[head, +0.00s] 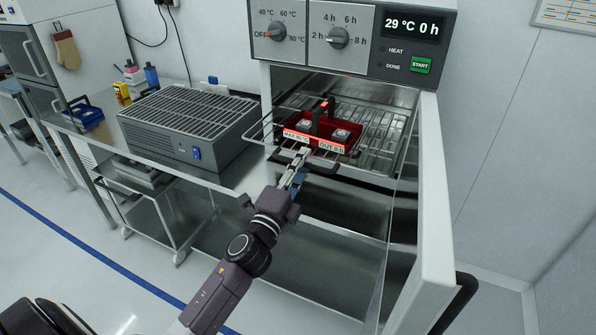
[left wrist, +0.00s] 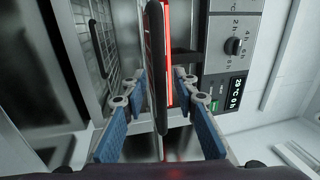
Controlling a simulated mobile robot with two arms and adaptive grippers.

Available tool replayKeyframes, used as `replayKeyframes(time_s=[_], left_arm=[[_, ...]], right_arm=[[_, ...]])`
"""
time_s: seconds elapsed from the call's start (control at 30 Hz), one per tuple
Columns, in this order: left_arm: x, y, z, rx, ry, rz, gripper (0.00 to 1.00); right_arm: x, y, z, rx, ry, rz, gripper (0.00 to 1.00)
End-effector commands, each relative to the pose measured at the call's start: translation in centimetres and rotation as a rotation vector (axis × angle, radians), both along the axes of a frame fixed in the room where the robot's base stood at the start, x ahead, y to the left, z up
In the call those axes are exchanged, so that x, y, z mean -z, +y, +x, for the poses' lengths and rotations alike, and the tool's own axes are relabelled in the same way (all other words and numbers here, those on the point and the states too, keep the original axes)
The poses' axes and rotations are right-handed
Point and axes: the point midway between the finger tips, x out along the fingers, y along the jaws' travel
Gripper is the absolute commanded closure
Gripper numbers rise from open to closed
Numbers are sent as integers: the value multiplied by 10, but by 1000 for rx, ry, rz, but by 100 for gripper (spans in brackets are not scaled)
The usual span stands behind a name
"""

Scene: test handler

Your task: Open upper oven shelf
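The upper oven shelf (head: 388,140) is a wire rack in the open oven, with its front part standing out of the opening. A dark handle bar (head: 340,174) runs along its front. A red tray (head: 348,133) with small grey parts and white labels sits on the rack. My left gripper (head: 299,162) is at the shelf's front edge. In the left wrist view its blue-padded fingers (left wrist: 158,100) are apart, one on each side of the dark bar, with gaps showing. Contact with the bar cannot be told. My right gripper is not in view.
The oven door (head: 432,190) stands open at the right. The control panel (head: 352,38) above reads 29 °C and 0 h. A grey grated unit (head: 185,128) sits on the bench to the left. The floor (head: 60,250) at the left is clear.

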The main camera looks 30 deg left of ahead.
Motion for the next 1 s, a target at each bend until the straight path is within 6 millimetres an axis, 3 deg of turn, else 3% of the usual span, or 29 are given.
replayKeyframes(time_s=[0.17, 0.6, 0.8, 1.0], left_arm=[[5, -2, -17, 2, 2, -3, 73], [20, -5, -94, -1, 4, -4, 73], [22, -6, -112, -1, 1, 0, 73], [23, -6, -117, -1, 1, 1, 73]], right_arm=[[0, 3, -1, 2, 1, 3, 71], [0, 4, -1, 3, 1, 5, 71], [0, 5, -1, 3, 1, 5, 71], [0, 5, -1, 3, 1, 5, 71]])
